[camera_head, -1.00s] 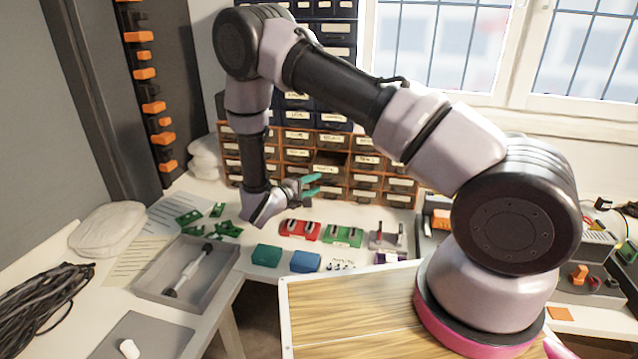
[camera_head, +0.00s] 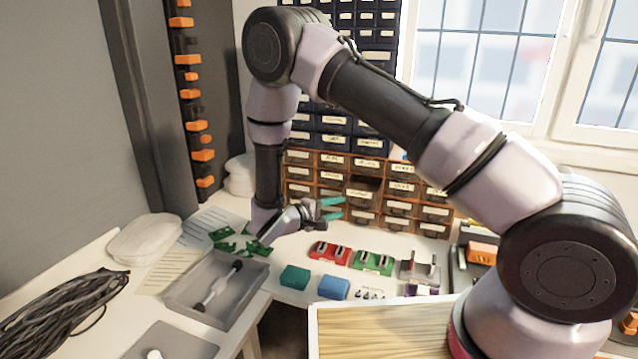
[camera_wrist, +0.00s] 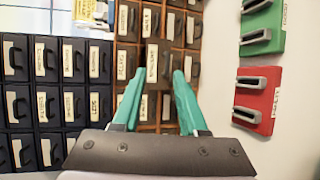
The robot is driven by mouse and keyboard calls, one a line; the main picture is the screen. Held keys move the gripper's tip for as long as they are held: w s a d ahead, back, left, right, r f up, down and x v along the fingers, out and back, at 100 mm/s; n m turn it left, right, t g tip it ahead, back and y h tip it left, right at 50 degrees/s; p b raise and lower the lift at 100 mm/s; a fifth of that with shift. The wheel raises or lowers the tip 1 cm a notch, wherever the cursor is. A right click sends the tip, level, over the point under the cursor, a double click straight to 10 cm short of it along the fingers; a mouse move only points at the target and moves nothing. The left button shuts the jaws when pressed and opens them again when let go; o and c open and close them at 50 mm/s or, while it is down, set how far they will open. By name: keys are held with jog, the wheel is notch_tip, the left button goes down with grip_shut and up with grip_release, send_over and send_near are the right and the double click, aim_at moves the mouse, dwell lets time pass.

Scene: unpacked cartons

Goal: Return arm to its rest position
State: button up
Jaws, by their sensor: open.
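My gripper (camera_head: 331,208) is at the end of my bent arm, above the back of the white table in the head view. Its two teal fingers are apart with nothing between them; they also show in the wrist view (camera_wrist: 158,90). The fingers point toward the brown drawer rack (camera_head: 385,203). One drawer (camera_head: 362,190) in the rack's middle looks darker and pulled out; the wrist view shows it (camera_wrist: 158,62) between and beyond the fingers. The gripper appears apart from the rack, but the exact gap cannot be told.
On the table are a red block (camera_head: 329,254), a green block (camera_head: 372,263), a teal box (camera_head: 295,277) and a blue box (camera_head: 333,288). A grey tray (camera_head: 183,287) holds a white and black tool. Green boards (camera_head: 222,234) and black cable (camera_head: 62,309) lie left.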

jog(key=s+d+r+m+g+y, duration=0.2)
jog(key=s+d+r+m+g, duration=0.25)
jog(key=d+r, duration=0.35)
jog(key=s+d+r+m+g+y, duration=0.25)
jog(key=d+r+g, duration=0.3)
jog(key=r, duration=0.55)
jog(key=s+d+r+m+t+y, duration=0.3)
jog(key=s+r+m+t+y, duration=0.3)
jog(key=s+r, duration=0.9)
notch_tip(320, 180, up, 3)
jog(key=t+y, duration=0.1)
jog(key=y, duration=0.2)
jog(key=shift+s, duration=0.2)
jog(key=shift+d+y, duration=0.1)
jog(key=shift+y, duration=0.15)
